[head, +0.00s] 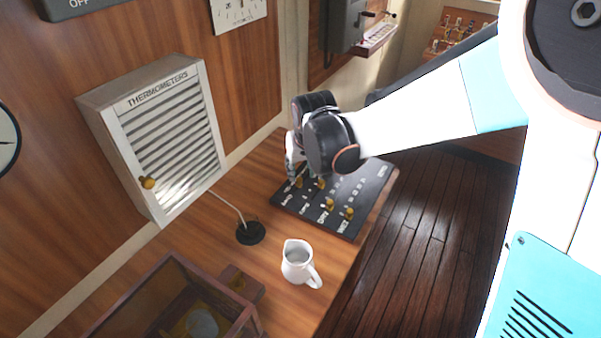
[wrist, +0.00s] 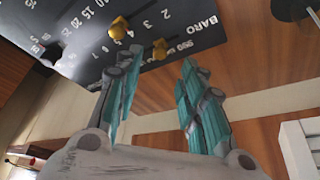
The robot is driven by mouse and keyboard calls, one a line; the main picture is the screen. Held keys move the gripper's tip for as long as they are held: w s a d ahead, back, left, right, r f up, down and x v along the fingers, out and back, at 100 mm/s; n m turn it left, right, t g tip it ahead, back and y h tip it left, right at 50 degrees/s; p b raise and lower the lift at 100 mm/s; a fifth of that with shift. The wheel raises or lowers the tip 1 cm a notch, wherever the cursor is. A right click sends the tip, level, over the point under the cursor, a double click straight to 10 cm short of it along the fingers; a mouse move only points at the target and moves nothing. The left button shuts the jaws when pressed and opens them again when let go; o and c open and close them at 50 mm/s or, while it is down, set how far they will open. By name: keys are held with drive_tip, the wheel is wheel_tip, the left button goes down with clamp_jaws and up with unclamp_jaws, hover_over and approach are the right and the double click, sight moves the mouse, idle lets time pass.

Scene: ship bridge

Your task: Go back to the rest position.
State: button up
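My gripper (head: 292,172) is at the far left end of a dark control panel (head: 365,198) on the wooden desk. In the wrist view my gripper (wrist: 157,62) has its two teal-padded fingers apart, with nothing held between them. A yellow knob (wrist: 160,48) on the panel shows in the gap between the fingertips, near the "BARO" lettering. I cannot tell whether a finger touches it. A second yellow knob (wrist: 118,28) is beside it. In the head view my wrist partly covers the panel's far edge.
A white jug (head: 298,264) and a black round base with a thin stem (head: 250,233) stand on the desk. A wooden box (head: 170,285) is at the front left. A louvred "THERMOMETERS" cabinet (head: 165,135) is on the wall. The dark plank floor (head: 430,230) at right is clear.

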drive_tip(key=shift+v, duration=0.85)
drive_tip(key=s+d+r+m+t, duration=0.1)
drive_tip(key=s+d+r+m, duration=0.2)
drive_tip(key=s+d+r, duration=0.65)
drive_tip(key=s+d+t, duration=0.1)
drive_tip(key=s+d, duration=0.3)
drive_tip(key=s, duration=0.3)
drive_tip(key=s+d+h, duration=0.1)
drive_tip(key=s+d, duration=0.2)
drive_tip(key=s, duration=0.4)
drive_tip(key=shift+s+d+n+t, duration=0.2)
drive_tip(key=shift+d+n+t, duration=0.2)
